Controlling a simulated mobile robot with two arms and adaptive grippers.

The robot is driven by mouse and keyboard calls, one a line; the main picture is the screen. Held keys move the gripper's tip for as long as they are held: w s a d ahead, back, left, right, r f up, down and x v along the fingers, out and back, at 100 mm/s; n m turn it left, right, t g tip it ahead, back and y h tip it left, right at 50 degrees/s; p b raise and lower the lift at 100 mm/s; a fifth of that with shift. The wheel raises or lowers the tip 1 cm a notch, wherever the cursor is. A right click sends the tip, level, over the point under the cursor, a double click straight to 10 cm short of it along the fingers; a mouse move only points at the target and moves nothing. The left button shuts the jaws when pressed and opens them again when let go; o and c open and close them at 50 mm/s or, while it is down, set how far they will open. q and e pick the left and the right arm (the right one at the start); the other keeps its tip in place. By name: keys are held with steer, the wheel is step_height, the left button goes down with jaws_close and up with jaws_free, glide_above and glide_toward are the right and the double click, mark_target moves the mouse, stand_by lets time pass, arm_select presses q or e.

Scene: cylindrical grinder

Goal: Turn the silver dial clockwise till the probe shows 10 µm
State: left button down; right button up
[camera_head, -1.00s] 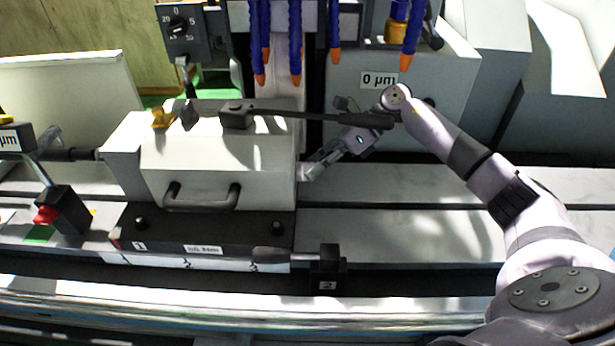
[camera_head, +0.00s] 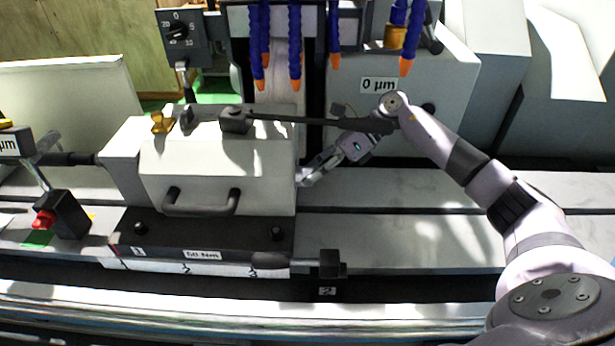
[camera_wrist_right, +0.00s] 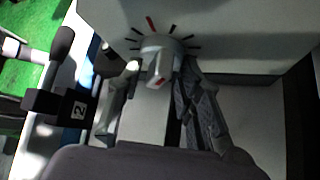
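The silver dial (camera_wrist_right: 158,66) is on the end face of the white machine housing (camera_wrist_right: 225,35). Its raised bar has a red mark, and black scale strokes with one red stroke surround it. In the wrist view my right gripper (camera_wrist_right: 158,84) is open, with one finger on each side of the dial; whether either finger touches it I cannot tell. In the head view this gripper (camera_head: 307,178) is at the right end of the white box with the handle (camera_head: 215,155), and the dial is hidden. A display (camera_head: 378,85) reads 0 µm. My left gripper does not show.
Blue coolant hoses (camera_head: 295,45) with orange tips hang above the box. A black bar (camera_head: 290,118) lies over its top. A black block marked 2 (camera_head: 330,264) stands in front. A red-knobbed stand (camera_head: 62,214) is at left. The grey bed at right is bare beside my arm.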

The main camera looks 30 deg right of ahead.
steer(key=shift+r, duration=0.15)
steer(key=v, duration=0.7)
steer(key=shift+b, duration=0.35)
steer(key=shift+a, duration=0.1)
stand_by(1.3)
